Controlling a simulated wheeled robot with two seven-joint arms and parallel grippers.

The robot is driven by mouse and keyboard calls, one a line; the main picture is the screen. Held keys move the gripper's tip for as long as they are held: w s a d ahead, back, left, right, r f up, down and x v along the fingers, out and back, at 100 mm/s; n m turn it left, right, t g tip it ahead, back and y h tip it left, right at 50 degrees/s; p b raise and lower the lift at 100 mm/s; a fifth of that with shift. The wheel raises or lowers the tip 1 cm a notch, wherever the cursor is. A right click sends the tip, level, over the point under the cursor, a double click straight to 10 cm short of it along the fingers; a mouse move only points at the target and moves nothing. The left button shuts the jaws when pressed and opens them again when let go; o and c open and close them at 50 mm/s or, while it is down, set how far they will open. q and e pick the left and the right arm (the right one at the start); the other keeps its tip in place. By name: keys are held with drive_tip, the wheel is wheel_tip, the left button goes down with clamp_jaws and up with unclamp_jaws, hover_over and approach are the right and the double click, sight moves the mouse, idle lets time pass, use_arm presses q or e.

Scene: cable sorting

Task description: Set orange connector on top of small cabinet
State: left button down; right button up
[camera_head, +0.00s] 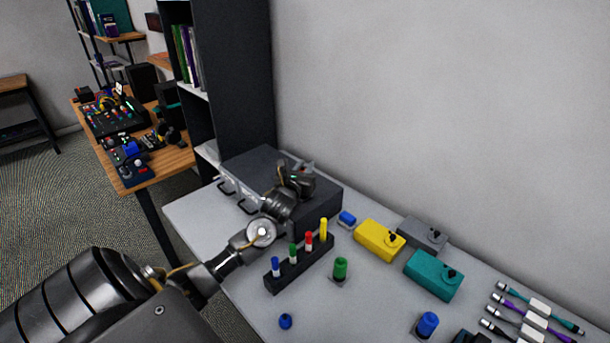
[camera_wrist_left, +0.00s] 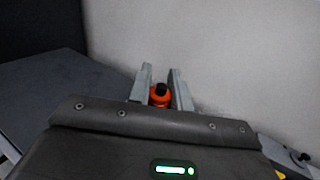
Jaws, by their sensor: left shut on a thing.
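My left gripper (camera_head: 305,166) is over the right part of the small dark cabinet (camera_head: 250,160), near its back edge. In the left wrist view the two fingers of the gripper (camera_wrist_left: 160,82) are shut on the orange connector (camera_wrist_left: 159,97), which has a dark tip. The cabinet's bare dark top (camera_wrist_left: 60,95) shows at the left of the wrist view. The connector is hidden behind the gripper in the head view. I cannot tell whether it touches the cabinet top. My right gripper is not in view.
A black rack (camera_head: 275,283) with blue, green, red and yellow pegs stands in front of the cabinet. Yellow (camera_head: 379,240), teal (camera_head: 434,275) and grey (camera_head: 425,232) boxes and several cables (camera_head: 530,318) lie to the right. A tall dark shelf (camera_head: 235,80) stands behind left. The cabinet's left top is clear.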

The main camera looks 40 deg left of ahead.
use_arm(q)
drive_tip(key=shift+s+r, duration=0.1)
drive_tip(key=shift+r, duration=0.1)
drive_tip(key=shift+f, duration=0.2)
drive_tip(key=c, duration=1.3)
unclamp_jaws()
drive_tip(key=shift+r, duration=0.15)
drive_tip(key=shift+s+d, duration=0.15)
drive_tip(key=shift+s, duration=0.1)
drive_tip(key=b+v, duration=0.2)
drive_tip(key=v, duration=0.9)
drive_tip(key=shift+s, duration=0.25)
